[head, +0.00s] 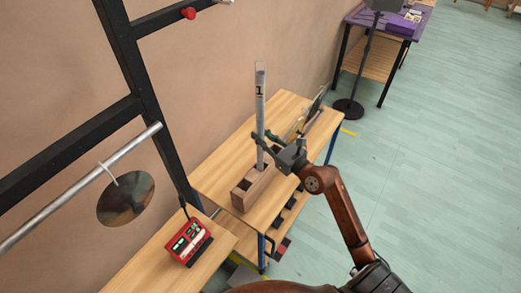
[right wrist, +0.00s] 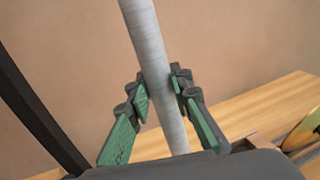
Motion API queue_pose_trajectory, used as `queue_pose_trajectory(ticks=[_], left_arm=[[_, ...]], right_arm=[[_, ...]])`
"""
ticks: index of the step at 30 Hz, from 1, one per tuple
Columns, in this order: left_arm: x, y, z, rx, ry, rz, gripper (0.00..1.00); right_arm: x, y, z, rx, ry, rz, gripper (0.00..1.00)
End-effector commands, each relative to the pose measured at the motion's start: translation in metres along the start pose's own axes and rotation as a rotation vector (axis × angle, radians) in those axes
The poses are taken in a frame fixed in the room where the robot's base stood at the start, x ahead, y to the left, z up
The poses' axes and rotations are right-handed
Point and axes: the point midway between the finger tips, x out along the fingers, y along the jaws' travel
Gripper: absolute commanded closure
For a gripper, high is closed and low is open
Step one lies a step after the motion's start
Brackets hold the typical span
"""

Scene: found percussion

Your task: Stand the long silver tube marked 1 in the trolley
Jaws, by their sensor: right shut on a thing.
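The long silver tube (head: 260,98), marked 1 near its top, stands about upright in the head view. It also runs between the fingers in the right wrist view (right wrist: 148,40). My right gripper (head: 263,138) is shut on its lower half; its green-padded fingers (right wrist: 160,92) sit on either side. The trolley (head: 283,113) has a wooden top, and on it stands a wooden box with compartments (head: 243,202). The tube's lower end is at the far part of this box; I cannot tell how deep it sits. My left gripper is not in view.
Thin long items (head: 302,122) lie at the trolley's far end. A red device with a display (head: 188,241) is on a wooden surface at the front. A black frame (head: 150,90) with a hanging metal disc (head: 126,199) stands at the left.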

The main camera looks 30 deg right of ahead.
Motion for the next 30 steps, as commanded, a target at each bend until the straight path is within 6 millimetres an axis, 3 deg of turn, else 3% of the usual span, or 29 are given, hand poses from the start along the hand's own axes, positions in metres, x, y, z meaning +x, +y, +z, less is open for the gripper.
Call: queue_pose_trajectory(ticks=[5, 13, 26, 27, 30], left_arm=[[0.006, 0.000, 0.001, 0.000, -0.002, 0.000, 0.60], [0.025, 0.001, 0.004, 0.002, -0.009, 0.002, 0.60], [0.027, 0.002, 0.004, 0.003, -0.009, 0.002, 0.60], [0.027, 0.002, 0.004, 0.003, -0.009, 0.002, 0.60], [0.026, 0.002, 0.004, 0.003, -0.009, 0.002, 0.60]], right_arm=[[-0.001, -0.001, -0.014, -0.001, 0.000, -0.002, 1.00], [-0.001, -0.002, -0.058, -0.002, 0.003, -0.004, 1.00], [-0.002, -0.002, -0.062, -0.002, -0.001, -0.004, 1.00], [-0.002, -0.002, -0.062, -0.002, 0.000, -0.003, 0.79], [-0.002, -0.002, -0.062, -0.002, 0.000, -0.003, 0.72]])
